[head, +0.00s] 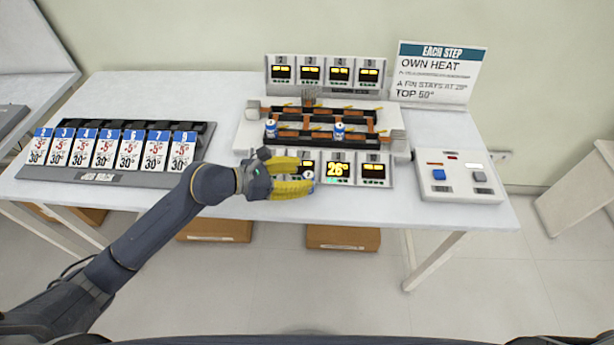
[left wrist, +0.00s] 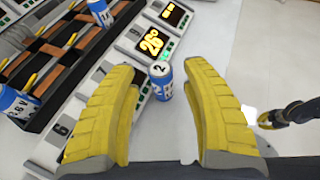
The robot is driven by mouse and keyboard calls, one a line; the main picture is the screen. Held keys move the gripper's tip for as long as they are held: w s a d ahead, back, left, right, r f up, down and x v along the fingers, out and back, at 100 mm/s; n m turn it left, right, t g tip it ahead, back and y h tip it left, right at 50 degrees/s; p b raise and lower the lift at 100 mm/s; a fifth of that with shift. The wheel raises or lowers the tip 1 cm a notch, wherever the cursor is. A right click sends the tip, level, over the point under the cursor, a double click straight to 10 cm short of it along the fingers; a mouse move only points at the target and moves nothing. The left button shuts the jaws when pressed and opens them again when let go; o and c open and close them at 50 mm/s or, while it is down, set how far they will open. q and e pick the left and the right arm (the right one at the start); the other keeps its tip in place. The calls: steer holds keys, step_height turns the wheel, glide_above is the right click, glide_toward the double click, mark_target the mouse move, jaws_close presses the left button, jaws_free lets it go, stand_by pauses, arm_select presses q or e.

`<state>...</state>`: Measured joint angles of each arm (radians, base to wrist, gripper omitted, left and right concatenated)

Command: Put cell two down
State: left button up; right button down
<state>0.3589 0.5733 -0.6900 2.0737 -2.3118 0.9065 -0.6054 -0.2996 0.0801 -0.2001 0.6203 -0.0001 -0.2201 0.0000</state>
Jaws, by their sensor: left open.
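Cell two (head: 309,176), a small blue and white can with a 2 on its top, is upright by the front display panel. In the left wrist view cell two (left wrist: 161,82) shows beyond and between my yellow fingertips, with gaps on both sides. I cannot tell exactly what its base rests on. My left gripper (head: 303,178) is open around or just short of it; its fingers also fill the left wrist view (left wrist: 158,85). A dark arm end with yellow (left wrist: 280,117), likely my right gripper, shows small at the right of the wrist view.
The chassis rig (head: 398,150) holds two more blue cells (head: 271,129) (head: 339,131). The front panel screen reads 26° (head: 339,170). A card rack (head: 100,178) stands left, a button box (head: 455,186) right, and a sign (head: 437,73) behind. Table front right of my gripper is clear.

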arm_select(q)
steer(key=v, duration=0.9)
steer(key=shift+a+r, duration=0.1)
steer(key=shift+r, duration=0.05)
